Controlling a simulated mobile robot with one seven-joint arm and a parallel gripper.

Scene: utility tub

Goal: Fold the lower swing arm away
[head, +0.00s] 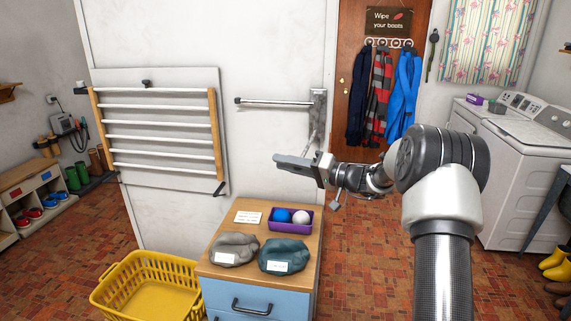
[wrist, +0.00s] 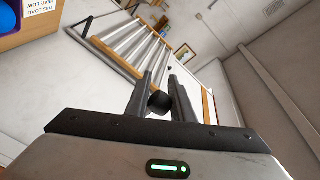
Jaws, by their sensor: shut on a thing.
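A metal bracket (head: 318,112) is fixed to the white wall near its right edge. The upper swing arm (head: 275,102), a pale bar with a dark end cap, reaches left from it along the wall. The lower swing arm (head: 313,139) shows only as a short pale piece below the bracket; the rest is hidden behind my gripper. My gripper (head: 292,164) is at that arm's free end, above the drawer unit. In the wrist view, a dark round end cap (wrist: 160,102) sits between the two fingers, and they are shut on it.
A wooden drying rack (head: 155,130) is on the wall at left. Below my gripper, a drawer unit (head: 312,222) bears a purple tray (head: 290,228) and two cloth bundles. A yellow basket (head: 150,285) stands left of it. The brick floor right of the unit is clear.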

